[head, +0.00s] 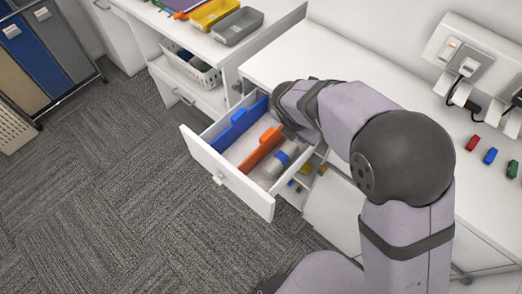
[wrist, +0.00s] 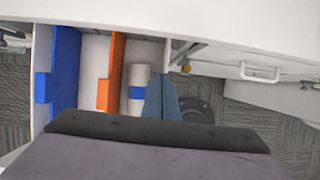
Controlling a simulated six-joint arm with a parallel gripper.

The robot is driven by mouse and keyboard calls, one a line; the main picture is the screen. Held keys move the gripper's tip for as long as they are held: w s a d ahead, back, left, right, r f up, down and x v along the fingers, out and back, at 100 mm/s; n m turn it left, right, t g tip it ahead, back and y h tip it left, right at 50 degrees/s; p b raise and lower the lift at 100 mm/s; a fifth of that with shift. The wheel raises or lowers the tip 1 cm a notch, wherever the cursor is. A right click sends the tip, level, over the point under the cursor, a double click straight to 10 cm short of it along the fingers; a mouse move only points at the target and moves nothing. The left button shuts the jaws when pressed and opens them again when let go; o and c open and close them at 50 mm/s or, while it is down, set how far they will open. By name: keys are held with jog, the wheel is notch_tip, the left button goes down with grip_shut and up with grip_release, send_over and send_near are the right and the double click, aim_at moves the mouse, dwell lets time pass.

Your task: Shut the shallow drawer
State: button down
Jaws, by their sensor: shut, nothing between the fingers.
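The shallow drawer (head: 228,174) is white and stands pulled out from the white cabinet in the head view. It holds a blue divider (head: 238,124), an orange divider (head: 261,149) and a pale roll with a blue band (head: 283,158). In the wrist view, the same blue divider (wrist: 63,70), orange divider (wrist: 114,72) and roll (wrist: 138,76) lie left of the fingers. My gripper (wrist: 162,98) is shut and empty, its blue-grey fingertips beside the roll near the drawer's right side. Whether they touch the drawer is unclear. In the head view, my arm hides the fingers.
The white cabinet top (head: 290,50) is behind the drawer. Red, blue and green small blocks (head: 490,156) lie at the right near a power strip (head: 470,60). A white basket (head: 190,66) sits on a shelf at the left. Carpet (head: 130,200) before the drawer is clear.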

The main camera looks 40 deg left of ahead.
jog(key=s+a+g+b, duration=0.1)
jog(key=s+a, duration=0.2)
jog(key=s, duration=1.2)
jog(key=s+a+b, duration=0.1)
jog(key=s+a, duration=0.2)
jog(key=s, duration=1.1)
jog(key=w+f+p, duration=0.3)
jog(key=w+f, duration=0.3)
jog(key=f, duration=0.3)
jog(key=shift+w+d+f, duration=0.15)
jog(key=shift+w+d, duration=0.05)
jog(key=w+p, duration=0.1)
jog(key=w, duration=2.7)
jog(key=shift+f+p, duration=0.1)
jog(key=shift+p, duration=0.25)
jog(key=shift+w, duration=0.35)
